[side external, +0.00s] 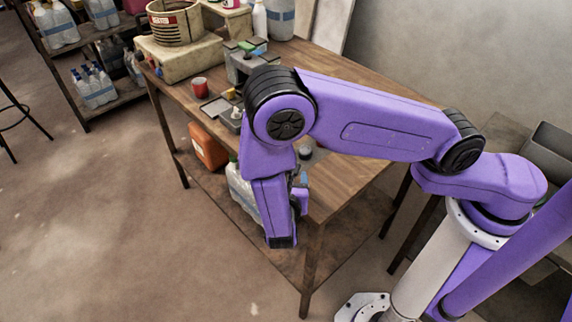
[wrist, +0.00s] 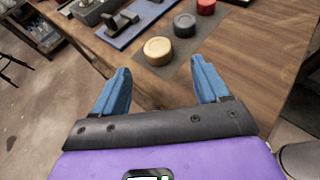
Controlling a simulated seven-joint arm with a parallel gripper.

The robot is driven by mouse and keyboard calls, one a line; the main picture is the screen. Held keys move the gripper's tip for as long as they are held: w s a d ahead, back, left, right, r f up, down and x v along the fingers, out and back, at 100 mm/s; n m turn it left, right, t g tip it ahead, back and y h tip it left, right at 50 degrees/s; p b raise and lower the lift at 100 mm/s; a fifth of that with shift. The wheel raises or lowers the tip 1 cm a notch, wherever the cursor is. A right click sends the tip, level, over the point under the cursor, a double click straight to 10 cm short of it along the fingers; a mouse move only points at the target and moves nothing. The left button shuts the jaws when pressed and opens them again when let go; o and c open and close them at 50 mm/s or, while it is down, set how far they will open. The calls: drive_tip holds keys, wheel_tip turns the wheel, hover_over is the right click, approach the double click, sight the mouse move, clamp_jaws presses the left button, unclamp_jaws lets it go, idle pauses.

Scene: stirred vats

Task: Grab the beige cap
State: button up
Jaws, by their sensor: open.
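The beige cap (wrist: 158,50) is a round, flat disc in the wrist view. It lies on a dark grey mat (wrist: 172,70) on the wooden table, nearest of a row of caps. My gripper (wrist: 160,82) has two blue fingers spread wide apart, with nothing between them. The fingertips are on the near side of the beige cap, one toward each side, and do not touch it. In the side external view my gripper (side external: 301,190) hangs at the table's front edge, partly hidden by my wrist. The beige cap cannot be made out there.
A dark grey cap (wrist: 184,25) and a red cap (wrist: 206,7) sit behind the beige cap. A blue-grey tray (wrist: 130,22) with a dark block stands left of the mat. Bare wooden table (wrist: 258,45) lies to the right. A red cup (side external: 200,87) stands farther along the table.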

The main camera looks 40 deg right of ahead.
drive_tip(key=shift+r+x, duration=0.15)
drive_tip(key=shift+x, duration=1.5)
drive_tip(key=shift+r+x, duration=0.15)
drive_tip(key=shift+x, duration=1.5)
drive_tip(key=shift+w, duration=0.2)
drive_tip(key=c, duration=1.1)
